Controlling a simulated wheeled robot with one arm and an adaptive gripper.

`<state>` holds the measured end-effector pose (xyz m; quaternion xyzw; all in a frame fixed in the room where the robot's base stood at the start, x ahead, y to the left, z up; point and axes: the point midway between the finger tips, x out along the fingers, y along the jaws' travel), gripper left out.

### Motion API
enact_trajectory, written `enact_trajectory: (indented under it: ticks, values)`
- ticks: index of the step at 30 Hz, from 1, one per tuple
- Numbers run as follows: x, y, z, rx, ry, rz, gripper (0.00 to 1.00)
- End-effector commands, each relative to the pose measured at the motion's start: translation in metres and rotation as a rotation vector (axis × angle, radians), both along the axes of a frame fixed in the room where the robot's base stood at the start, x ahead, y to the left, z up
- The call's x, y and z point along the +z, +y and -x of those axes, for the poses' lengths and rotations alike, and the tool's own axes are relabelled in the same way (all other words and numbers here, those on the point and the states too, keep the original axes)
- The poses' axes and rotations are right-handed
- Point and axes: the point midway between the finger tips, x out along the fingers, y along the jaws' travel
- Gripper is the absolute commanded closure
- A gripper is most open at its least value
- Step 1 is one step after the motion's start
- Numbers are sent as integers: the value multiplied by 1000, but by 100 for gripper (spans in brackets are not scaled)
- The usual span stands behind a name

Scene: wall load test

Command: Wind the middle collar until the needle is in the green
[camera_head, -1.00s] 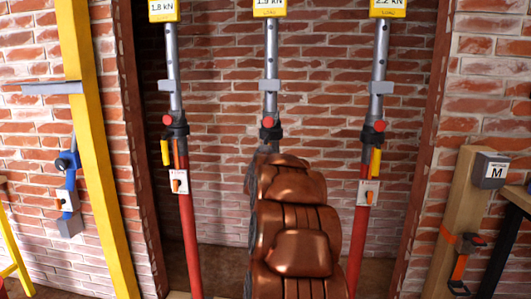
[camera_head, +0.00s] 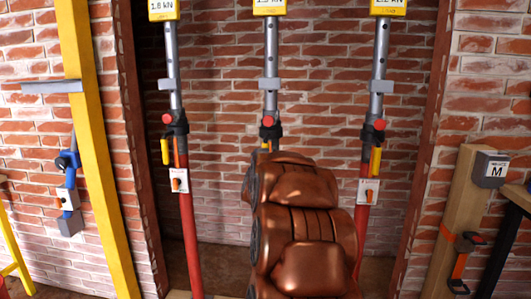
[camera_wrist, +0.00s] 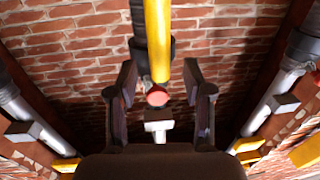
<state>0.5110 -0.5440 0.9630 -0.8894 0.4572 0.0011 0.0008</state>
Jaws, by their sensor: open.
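The middle prop (camera_head: 270,65) is a grey tube with a black collar (camera_head: 270,131) and a red knob (camera_head: 267,121). Its lower part is hidden behind my copper arm in the head view. In the wrist view the picture seems upside down; the black collar (camera_wrist: 138,22), a yellow handle (camera_wrist: 158,40) and the red knob (camera_wrist: 157,96) show there. My gripper (camera_wrist: 160,92) is open, its two dark fingers on either side of the knob and handle end in the picture. I cannot tell whether they touch. The yellow load box (camera_head: 269,6) is cut off at the top; no needle is visible.
Similar props stand at left (camera_head: 172,80) and right (camera_head: 380,80), with yellow handles. A yellow post (camera_head: 95,150) and a wooden post (camera_head: 455,215) flank the recess. A brick wall (camera_head: 325,110) is behind.

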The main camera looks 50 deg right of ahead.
Motion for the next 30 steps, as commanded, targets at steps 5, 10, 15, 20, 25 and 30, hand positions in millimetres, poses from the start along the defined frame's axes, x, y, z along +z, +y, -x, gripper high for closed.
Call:
enact_trajectory:
  ticks: [5, 10, 15, 20, 25, 30]
  values:
    - [2, 19, 14, 0, -2, 2, 49]
    - [3, 36, 27, -1, -3, 5, 49]
    - [1, 50, 36, 0, 0, 2, 49]
    - [2, 58, 41, 0, -2, 2, 49]
    - [1, 60, 43, 0, -2, 2, 49]
    - [1, 60, 43, -1, -2, 2, 49]
